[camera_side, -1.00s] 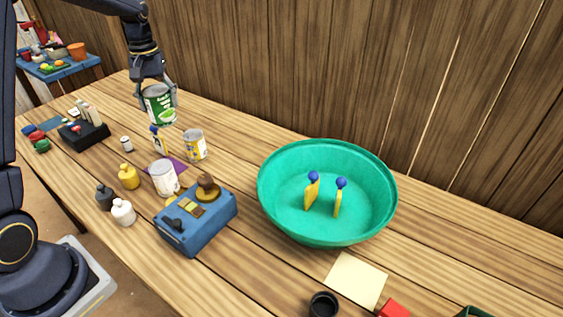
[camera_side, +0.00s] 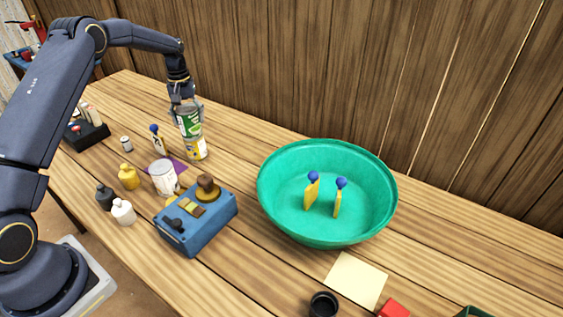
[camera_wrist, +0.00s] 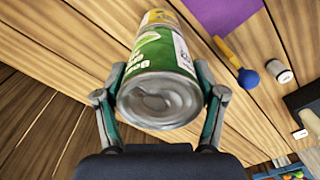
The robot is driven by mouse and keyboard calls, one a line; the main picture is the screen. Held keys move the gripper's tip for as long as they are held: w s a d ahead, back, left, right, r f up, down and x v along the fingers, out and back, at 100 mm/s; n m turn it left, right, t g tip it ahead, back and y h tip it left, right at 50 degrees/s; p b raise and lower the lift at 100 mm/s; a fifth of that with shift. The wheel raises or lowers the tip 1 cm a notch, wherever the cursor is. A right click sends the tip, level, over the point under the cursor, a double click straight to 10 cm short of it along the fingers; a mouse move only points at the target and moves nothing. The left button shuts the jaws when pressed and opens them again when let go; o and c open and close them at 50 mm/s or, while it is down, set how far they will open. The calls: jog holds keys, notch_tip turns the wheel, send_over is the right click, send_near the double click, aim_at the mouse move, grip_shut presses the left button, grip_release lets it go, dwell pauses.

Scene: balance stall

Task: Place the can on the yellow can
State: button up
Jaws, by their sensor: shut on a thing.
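My gripper (camera_side: 186,110) is shut on the green can (camera_side: 190,121), one finger on each side of it. The green can is upright and stands directly above the yellow can (camera_side: 196,149), which is on the table. In the side view the green can's bottom meets the yellow can's top; I cannot tell whether they touch. In the wrist view the green can (camera_wrist: 157,52) shows its grey metal top between the fingers of my gripper (camera_wrist: 160,100). A strip of the yellow can (camera_wrist: 160,18) shows beyond it, the rest hidden.
A blue box (camera_side: 205,232) and a large green bowl (camera_side: 275,205) are to the right.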

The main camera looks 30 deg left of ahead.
jog(key=o, duration=1.5)
jog(key=shift+f, duration=0.1)
jog(key=shift+o, duration=0.2)
